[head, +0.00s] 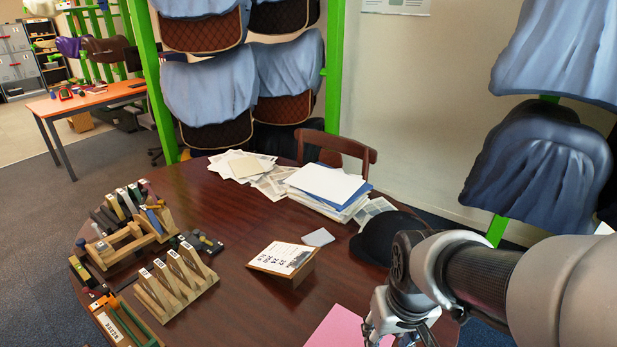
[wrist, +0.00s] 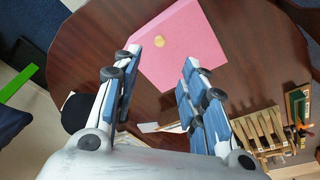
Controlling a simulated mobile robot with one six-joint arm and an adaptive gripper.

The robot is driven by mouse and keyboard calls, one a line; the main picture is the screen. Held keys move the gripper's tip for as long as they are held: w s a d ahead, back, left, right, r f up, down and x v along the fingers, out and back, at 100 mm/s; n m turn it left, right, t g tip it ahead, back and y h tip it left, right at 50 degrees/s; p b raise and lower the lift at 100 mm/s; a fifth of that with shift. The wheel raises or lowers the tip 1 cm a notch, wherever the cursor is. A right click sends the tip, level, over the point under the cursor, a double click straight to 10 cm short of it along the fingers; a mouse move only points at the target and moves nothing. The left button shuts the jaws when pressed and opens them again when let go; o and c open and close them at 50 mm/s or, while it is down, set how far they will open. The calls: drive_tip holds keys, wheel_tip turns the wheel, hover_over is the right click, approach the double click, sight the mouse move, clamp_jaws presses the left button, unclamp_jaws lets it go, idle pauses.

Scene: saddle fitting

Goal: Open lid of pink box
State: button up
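The pink box (head: 342,328) lies on the table at the bottom edge of the head view, partly cut off and partly behind my gripper (head: 400,338). I cannot tell how far above the box the fingertips are. The lid's edge cannot be made out.
The dark wooden table (head: 225,250) holds a black hat (head: 383,236), a tilted calendar (head: 284,260), a paper stack (head: 327,187) and wooden tool racks (head: 175,284). A chair (head: 340,147) stands behind.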

drive_tip(key=s+r+m+t, duration=0.1)
drive_tip(key=s+r+t, duration=0.1)
drive_tip(key=s+r, duration=0.6)
drive_tip(key=s, duration=0.2)
drive_tip(key=shift+s+r, duration=0.35)
drive_tip(key=shift+r, duration=0.05)
drive_tip(key=shift+w+d, duration=0.1)
drive_tip(key=w+f+m+g+p, duration=0.15)
drive_tip(key=w+f+p, duration=0.25)
drive_tip(key=w, duration=0.4)
drive_tip(key=w+f+m+g+p, duration=0.1)
drive_tip(key=w+f+g+p, duration=0.25)
drive_tip(key=w, duration=0.35)
drive_tip(key=shift+t, duration=0.4)
drive_tip(key=f+b, duration=0.1)
drive_tip(key=f, duration=0.5)
drive_tip(key=f+b, duration=0.2)
drive_tip(key=f, duration=0.3)
drive_tip(key=f+b, duration=0.2)
drive_tip(key=f, duration=0.4)
drive_tip(key=shift+w+a+f, duration=0.1)
drive_tip(key=shift+a+f, duration=0.15)
drive_tip(key=shift+f, duration=0.05)
